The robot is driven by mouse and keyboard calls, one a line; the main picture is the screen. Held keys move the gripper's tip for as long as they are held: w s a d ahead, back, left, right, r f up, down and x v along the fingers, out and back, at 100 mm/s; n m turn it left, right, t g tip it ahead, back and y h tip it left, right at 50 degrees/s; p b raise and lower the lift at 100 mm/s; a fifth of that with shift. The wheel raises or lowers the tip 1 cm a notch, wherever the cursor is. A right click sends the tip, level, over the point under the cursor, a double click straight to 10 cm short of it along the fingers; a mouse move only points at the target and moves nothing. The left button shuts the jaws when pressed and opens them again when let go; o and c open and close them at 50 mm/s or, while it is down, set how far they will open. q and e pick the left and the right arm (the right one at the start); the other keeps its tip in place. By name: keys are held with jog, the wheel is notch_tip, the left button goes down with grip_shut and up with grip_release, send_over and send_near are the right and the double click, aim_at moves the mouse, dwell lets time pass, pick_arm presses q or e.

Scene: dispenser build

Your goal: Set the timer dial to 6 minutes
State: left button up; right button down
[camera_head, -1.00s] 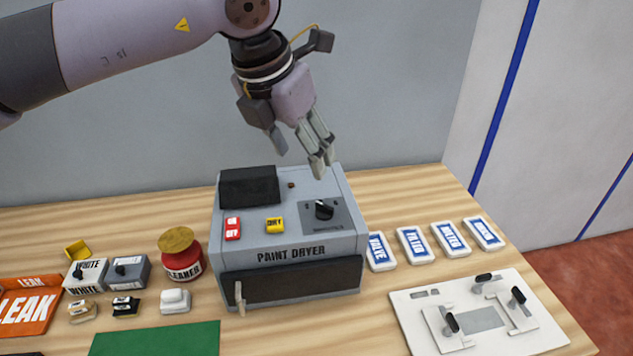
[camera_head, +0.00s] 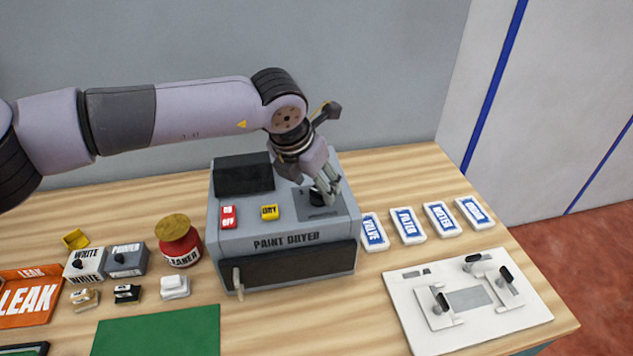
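The grey paint dryer (camera_head: 285,262) stands on the wooden table, with a dark front door, a red on/off switch (camera_head: 229,217) and a yellow DRY button (camera_head: 269,212). The black timer dial (camera_head: 316,199) sits on a dark plate on its top right. My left gripper (camera_head: 328,194) is down at the dial, its fingers pointing down around or beside it. The fingers partly hide the dial and its pointer, so its setting cannot be read. Whether the fingers touch the dial is unclear. My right gripper is not in view.
Labelled blue-and-white blocks (camera_head: 408,225) lie right of the dryer, behind a white clamp fixture (camera_head: 410,316). A red cleaner jar (camera_head: 179,248), small switch boxes (camera_head: 126,260) and an orange LEAK tray (camera_head: 30,312) are on the left. A green mat (camera_head: 160,330) lies in front.

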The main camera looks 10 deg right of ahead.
aim_at(319, 196)
pick_arm(q)
jog(key=shift+x, duration=1.25)
jog(key=shift+c, duration=0.4)
jog(key=c, duration=1.1)
